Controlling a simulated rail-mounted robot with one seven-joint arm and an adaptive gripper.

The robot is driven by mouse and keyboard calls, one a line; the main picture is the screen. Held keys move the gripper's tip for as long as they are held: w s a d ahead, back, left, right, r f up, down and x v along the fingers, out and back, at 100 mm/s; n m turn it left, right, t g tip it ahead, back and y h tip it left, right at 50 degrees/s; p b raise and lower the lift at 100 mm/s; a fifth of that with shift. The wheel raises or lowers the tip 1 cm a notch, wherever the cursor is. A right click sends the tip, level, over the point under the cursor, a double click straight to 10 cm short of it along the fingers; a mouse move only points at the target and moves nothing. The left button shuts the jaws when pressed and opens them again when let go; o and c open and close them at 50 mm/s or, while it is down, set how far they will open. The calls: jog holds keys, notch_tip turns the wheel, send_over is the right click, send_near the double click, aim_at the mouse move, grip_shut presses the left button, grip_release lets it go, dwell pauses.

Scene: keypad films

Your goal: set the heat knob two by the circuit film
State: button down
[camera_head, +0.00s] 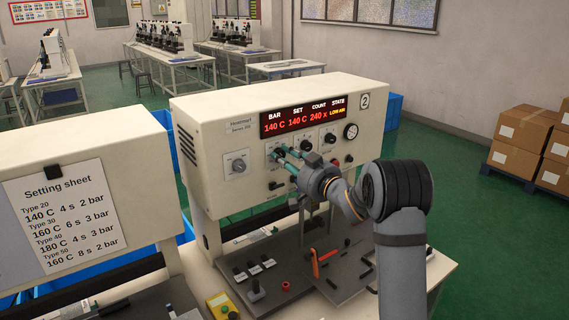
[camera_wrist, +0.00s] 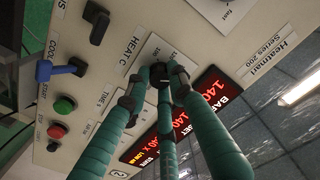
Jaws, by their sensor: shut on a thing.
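The heat knob (camera_wrist: 158,75) is a small dark knob on a white plate marked HEAT C, mostly hidden by my fingers. My gripper (camera_head: 280,153) is shut on it at the front of the white machine marked 2 (camera_head: 215,110). In the wrist view, the teal fingers of my gripper (camera_wrist: 161,80) close around the knob. The red display (camera_head: 303,115) reads BAR 140 C, SET 140 C, COUNT 240 x, STATE LOW AIR. The setting sheet (camera_head: 65,210) lists types 20, 30, 40 and 50 with heat, time and bar. I cannot make out a circuit film.
In the wrist view, a blue switch (camera_wrist: 57,70), green button (camera_wrist: 64,104) and red button (camera_wrist: 57,130) are nearby. An orange-red lever (camera_head: 315,262) stands below my arm.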

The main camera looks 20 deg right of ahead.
jog(key=shift+a+f+m+b, duration=0.15)
jog(key=shift+m+b, duration=0.4)
jog(key=shift+m, duration=1)
jog(key=shift+d+f+m+b, duration=0.1)
jog(key=shift+m+b, duration=0.45)
jog(key=shift+m, duration=1)
jog(key=c, duration=1.9)
grip_release()
jog(key=o, duration=0.4)
jog(key=shift+r, duration=0.15)
jog(key=shift+s, duration=0.15)
jog(key=s, duration=0.4)
jog(key=s+d, duration=0.1)
jog(key=s, duration=0.2)
jog(key=s+d, duration=0.1)
jog(key=s, duration=0.3)
jog(key=shift+s, duration=0.35)
